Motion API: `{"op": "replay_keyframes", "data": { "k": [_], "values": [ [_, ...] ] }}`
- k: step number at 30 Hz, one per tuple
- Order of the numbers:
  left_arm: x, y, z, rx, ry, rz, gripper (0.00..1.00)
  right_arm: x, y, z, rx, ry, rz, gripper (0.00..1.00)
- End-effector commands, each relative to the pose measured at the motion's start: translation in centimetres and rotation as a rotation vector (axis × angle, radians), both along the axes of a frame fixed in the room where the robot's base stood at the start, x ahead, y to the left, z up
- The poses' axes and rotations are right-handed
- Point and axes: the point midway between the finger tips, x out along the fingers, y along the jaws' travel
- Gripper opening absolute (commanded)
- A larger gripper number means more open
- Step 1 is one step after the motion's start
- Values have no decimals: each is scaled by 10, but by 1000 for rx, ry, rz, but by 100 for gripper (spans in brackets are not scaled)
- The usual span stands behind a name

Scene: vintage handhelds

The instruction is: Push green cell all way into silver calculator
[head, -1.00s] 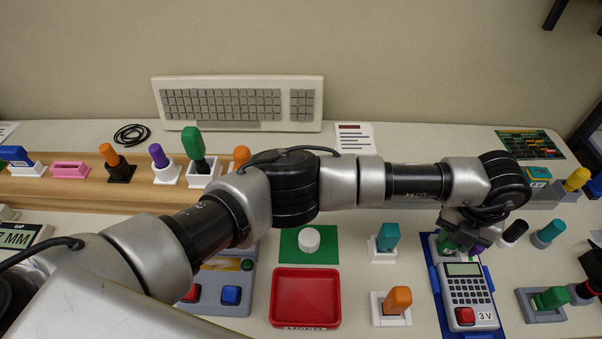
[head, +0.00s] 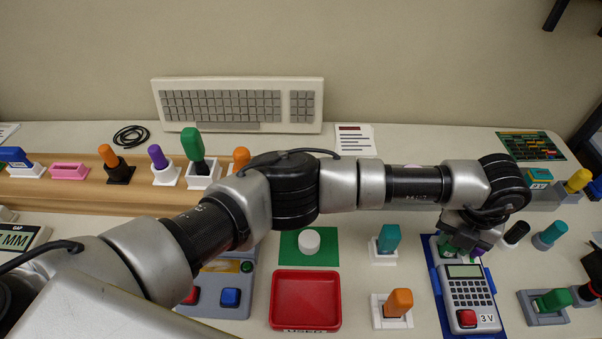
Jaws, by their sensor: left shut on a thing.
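The silver calculator (head: 467,291) lies on a blue mat (head: 442,299) at the lower right, with a grey screen, dark keys, a red key and a "3 V" label. My left gripper (head: 461,249) points down at the calculator's far end and is shut. A green piece, seemingly the green cell (head: 447,248), shows between and beside its fingers at that end. The gripper hides most of it, so I cannot tell how deep it sits.
A red tray (head: 306,298), a teal piece (head: 389,237) and an orange piece (head: 398,301) in white holders stand left of the calculator. A green piece in a grey holder (head: 553,299) is to its right. A keyboard (head: 238,103) leans at the back.

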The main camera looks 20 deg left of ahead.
Motion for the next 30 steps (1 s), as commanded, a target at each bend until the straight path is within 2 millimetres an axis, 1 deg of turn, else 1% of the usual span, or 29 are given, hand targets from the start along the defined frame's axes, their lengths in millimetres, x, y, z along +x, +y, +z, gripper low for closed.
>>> {"op": "replay_keyframes", "data": {
  "k": [4,5,10,16,17,19,30],
  "values": [
    [0,0,-1,0,0,0,0,3,1,0,1,-5,-1,51],
    [0,0,-1,0,0,0,35,4,1,1,1,-5,-1,51],
    [0,0,-1,0,0,0,62,3,1,1,1,-4,-2,51],
    [0,0,-1,0,0,0,62,1,0,1,0,-1,-2,51],
    [0,0,-1,0,0,0,59,1,0,1,0,-1,-2,51],
    [0,0,-1,0,0,0,48,0,0,0,-1,1,-1,51],
    [0,0,-1,0,0,0,47,0,-1,0,-1,-1,0,51]
  ]
}}
